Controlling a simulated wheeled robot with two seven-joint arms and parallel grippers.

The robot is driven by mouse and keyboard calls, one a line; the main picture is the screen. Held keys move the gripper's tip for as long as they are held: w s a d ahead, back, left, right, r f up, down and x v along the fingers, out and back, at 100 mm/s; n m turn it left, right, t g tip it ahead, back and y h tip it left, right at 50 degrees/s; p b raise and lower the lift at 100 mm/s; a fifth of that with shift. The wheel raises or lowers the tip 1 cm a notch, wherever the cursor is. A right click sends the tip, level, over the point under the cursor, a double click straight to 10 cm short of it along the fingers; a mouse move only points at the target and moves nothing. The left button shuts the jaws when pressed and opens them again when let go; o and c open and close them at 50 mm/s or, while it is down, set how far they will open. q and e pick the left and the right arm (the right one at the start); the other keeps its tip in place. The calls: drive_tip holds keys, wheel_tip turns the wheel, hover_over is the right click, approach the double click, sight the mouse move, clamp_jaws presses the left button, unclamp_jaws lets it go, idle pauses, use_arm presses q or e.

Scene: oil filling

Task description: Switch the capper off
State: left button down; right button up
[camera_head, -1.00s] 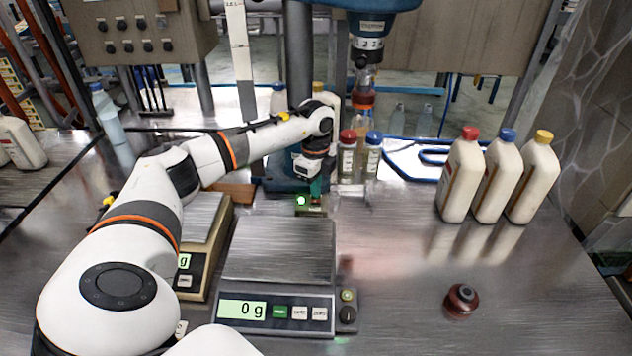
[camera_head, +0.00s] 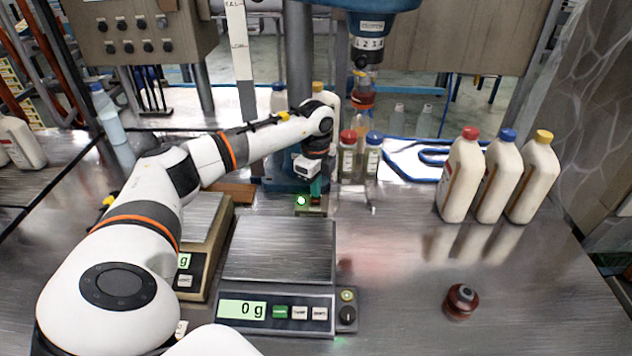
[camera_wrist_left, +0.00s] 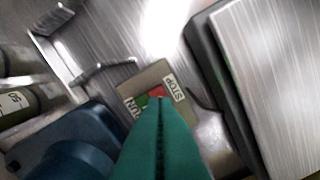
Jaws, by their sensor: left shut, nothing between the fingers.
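The capper (camera_head: 371,28) is a blue machine on a grey column, its head above an orange-capped bottle (camera_head: 361,122). Its switch box (camera_head: 312,211) sits at the front of the blue base, with a green light (camera_head: 301,201) lit. In the left wrist view the switch box (camera_wrist_left: 130,89) carries RUN and STOP labels, with green and red between them. My left gripper (camera_head: 317,188) has teal fingers, shut and empty, right at the switch. In the wrist view its tips (camera_wrist_left: 159,103) overlap the red part and hide some of it; contact cannot be told. My right gripper is not in view.
Two scales, a near one (camera_head: 275,250) reading 0 g and one to its left (camera_head: 194,270), stand in front. Small red- and blue-capped bottles (camera_head: 348,158) stand just right of the gripper. Larger bottles (camera_head: 497,180) stand at right.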

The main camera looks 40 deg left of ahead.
sight(315, 201)
use_arm(q)
drive_tip(key=shift+s+f+b, duration=0.1)
drive_tip(key=shift+f+b, duration=0.55)
drive_tip(key=shift+f, duration=0.6)
idle(1.1)
drive_tip(key=shift+r+p, duration=0.75)
drive_tip(key=shift+p, duration=0.05)
wheel_tip(315, 201, up, 6)
drive_tip(key=p, duration=0.4)
drive_tip(key=shift+f+p, duration=0.15)
drive_tip(key=shift+p, duration=0.15)
drive_tip(key=shift+f, duration=0.1)
